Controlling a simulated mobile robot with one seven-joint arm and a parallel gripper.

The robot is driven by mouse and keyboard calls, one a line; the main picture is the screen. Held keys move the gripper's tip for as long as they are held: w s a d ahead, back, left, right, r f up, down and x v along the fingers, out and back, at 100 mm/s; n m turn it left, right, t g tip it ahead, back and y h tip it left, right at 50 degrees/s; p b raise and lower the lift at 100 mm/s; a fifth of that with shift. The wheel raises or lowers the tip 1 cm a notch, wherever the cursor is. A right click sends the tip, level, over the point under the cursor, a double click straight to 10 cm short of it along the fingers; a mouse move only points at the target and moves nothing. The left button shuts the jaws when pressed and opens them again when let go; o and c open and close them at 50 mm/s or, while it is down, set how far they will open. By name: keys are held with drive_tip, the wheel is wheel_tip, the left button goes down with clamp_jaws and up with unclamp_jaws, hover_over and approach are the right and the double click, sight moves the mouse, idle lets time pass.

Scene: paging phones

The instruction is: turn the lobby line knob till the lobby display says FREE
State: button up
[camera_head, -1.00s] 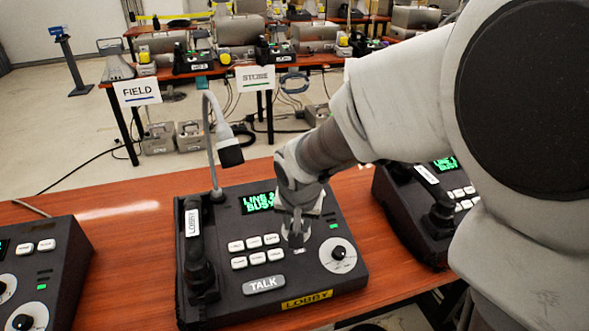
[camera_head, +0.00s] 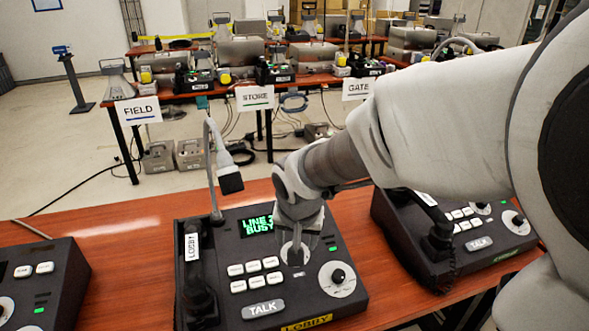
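The lobby phone (camera_head: 240,295) is a dark console on the near table, with a yellow LOBBY label (camera_head: 307,323). Its green display (camera_head: 257,224) reads LINE and BUSY; the line's number is partly covered by my gripper. The line knob (camera_head: 338,277) is a black knob on a white dial at the console's right, with a small green light above it. My gripper (camera_head: 294,256) points down over the console, left of and above the knob, apart from it. Its fingers are small and blurred against the console, so their opening is unclear.
The lobby handset (camera_head: 194,280) and a gooseneck microphone (camera_head: 226,165) stand at the console's left. Other phones sit left (camera_head: 40,290) and right (camera_head: 450,235) on the table (camera_head: 110,240). Signs FIELD, STORE and GATE hang at the far table.

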drive_tip(key=p+v, duration=0.3)
drive_tip(key=v, duration=1)
drive_tip(key=shift+r, duration=0.3)
drive_tip(key=shift+s+r, duration=0.1)
drive_tip(key=shift+s, duration=0.05)
drive_tip(key=s+d+r+n+t+p, duration=0.1)
drive_tip(key=s+d+r+n+p, duration=0.1)
drive_tip(key=s+d+r+p, duration=0.9)
drive_tip(key=shift+s+d+r+p, duration=0.4)
drive_tip(key=shift+d+r, duration=0.3)
drive_tip(key=shift+d, duration=0.1)
drive_tip(key=shift+w, duration=0.1)
